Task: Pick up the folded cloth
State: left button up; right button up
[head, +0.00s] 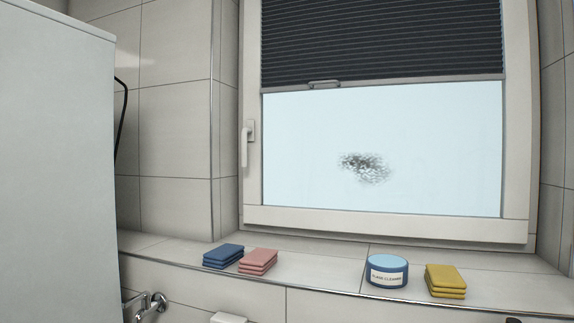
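Three folded cloths lie flat on the tiled window ledge. A blue folded cloth (223,256) is at the left, and a pink folded cloth (258,262) lies close beside it on the right. A yellow folded cloth (445,281) lies farther right, just right of a round blue tub. Each looks like a small layered stack, and no gripper touches any of them. Neither of my grippers can be made out in the head view.
A blue tub with a white label (387,271) stands on the ledge (325,274). The ledge is clear between pink cloth and tub. A window (382,150) with a dark smudge (365,168) is behind. A tall grey-white panel (55,170) blocks the left; a metal fitting (145,304) sits below.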

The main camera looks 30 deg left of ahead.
aim_at(221, 257)
jog(key=u, duration=1.35)
